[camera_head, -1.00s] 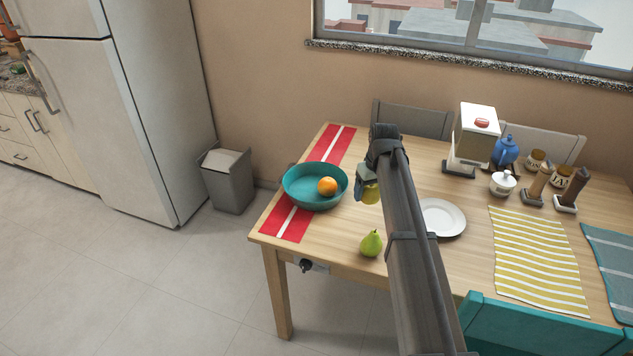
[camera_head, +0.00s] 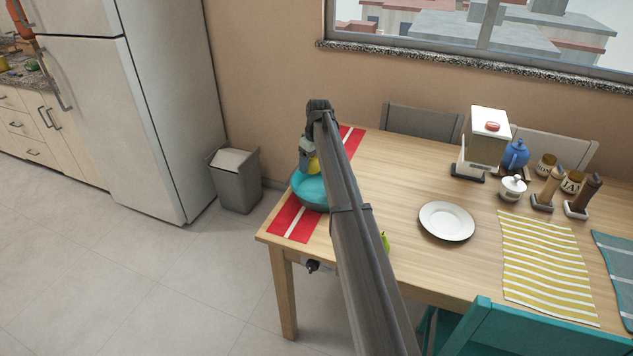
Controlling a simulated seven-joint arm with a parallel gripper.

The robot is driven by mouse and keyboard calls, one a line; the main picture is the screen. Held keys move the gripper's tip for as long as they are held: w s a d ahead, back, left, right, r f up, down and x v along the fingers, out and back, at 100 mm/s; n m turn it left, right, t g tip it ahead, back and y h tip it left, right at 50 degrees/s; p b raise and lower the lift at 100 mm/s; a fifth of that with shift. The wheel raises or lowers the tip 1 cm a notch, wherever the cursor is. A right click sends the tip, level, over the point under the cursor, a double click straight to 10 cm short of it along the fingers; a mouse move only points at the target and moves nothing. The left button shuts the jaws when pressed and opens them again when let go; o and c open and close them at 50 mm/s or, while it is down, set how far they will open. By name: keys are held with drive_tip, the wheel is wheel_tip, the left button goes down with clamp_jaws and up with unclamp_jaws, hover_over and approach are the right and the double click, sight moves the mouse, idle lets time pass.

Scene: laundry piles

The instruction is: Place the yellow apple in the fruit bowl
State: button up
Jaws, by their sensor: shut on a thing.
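The yellow apple (camera_head: 313,165) shows as a small yellow patch at the end of my arm, partly hidden by it. My gripper (camera_head: 308,163) is shut on the apple, over the teal fruit bowl (camera_head: 309,189). My arm hides much of the bowl, and I cannot tell the exact height of the apple above it. The bowl stands on a red runner with a white stripe (camera_head: 281,217) at the left end of the table.
A green pear (camera_head: 385,240) is mostly hidden behind my arm. A white plate (camera_head: 447,221) lies mid-table. A dispenser (camera_head: 483,145), a blue teapot (camera_head: 515,154) and several jars stand at the back right. A teal chair (camera_head: 520,328) is at the front.

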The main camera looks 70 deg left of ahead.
sight(316, 158)
drive_tip(key=shift+f, duration=4.15)
drive_tip(key=shift+f, duration=0.15)
drive_tip(key=o, duration=1.1)
drive_tip(key=r, duration=0.4)
drive_tip(key=d+r, duration=0.1)
drive_tip(key=r, duration=0.7)
drive_tip(key=shift+w+d+r, duration=0.1)
drive_tip(key=shift+w+d, duration=0.3)
